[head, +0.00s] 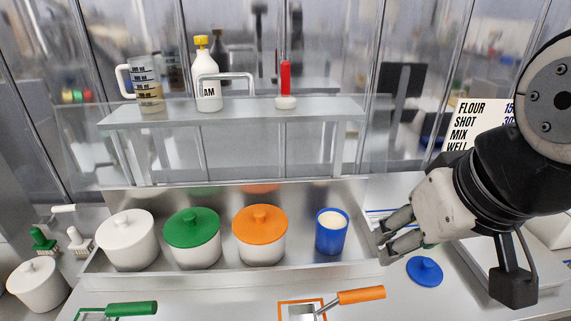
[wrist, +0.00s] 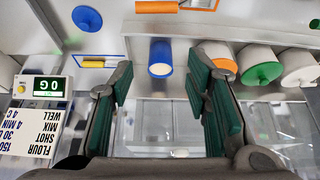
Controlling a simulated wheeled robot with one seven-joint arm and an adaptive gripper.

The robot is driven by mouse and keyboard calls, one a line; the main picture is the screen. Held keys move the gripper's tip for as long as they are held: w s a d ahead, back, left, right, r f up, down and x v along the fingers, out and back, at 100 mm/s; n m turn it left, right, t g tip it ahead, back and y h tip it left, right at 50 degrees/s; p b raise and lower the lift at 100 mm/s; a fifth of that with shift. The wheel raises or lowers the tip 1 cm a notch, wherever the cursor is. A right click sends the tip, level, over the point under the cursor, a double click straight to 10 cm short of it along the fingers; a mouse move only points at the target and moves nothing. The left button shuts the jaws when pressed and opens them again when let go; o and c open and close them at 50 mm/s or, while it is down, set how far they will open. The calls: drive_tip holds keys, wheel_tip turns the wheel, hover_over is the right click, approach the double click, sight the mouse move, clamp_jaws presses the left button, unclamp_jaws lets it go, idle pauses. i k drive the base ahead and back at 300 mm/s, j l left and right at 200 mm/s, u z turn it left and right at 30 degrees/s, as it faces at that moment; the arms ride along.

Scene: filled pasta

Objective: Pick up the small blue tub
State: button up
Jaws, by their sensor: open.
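The small blue tub (head: 331,238) stands upright and uncovered, with white contents, at the right end of the steel tray in the head view. In the wrist view the tub (wrist: 160,50) shows upside down, centred beyond the gap between my fingers. My gripper (head: 382,241) is open and empty, just right of the tub and apart from it. Its green-padded fingers also show in the wrist view (wrist: 160,77). A blue lid (head: 425,271) lies on the counter, right of the tray.
White tubs with orange (head: 260,221), green (head: 192,229) and white (head: 125,226) lids stand left of the blue tub in the tray (head: 300,272). A steel shelf (head: 240,113) overhangs behind. An orange-handled tool (head: 360,295) lies in front. A scale display (wrist: 49,87) stands to the side.

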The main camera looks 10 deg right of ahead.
sight(332, 224)
drive_tip(key=l+z, duration=0.2)
drive_tip(key=l, duration=1.15)
drive_tip(key=k+z, duration=0.1)
drive_tip(key=i+u, duration=0.1)
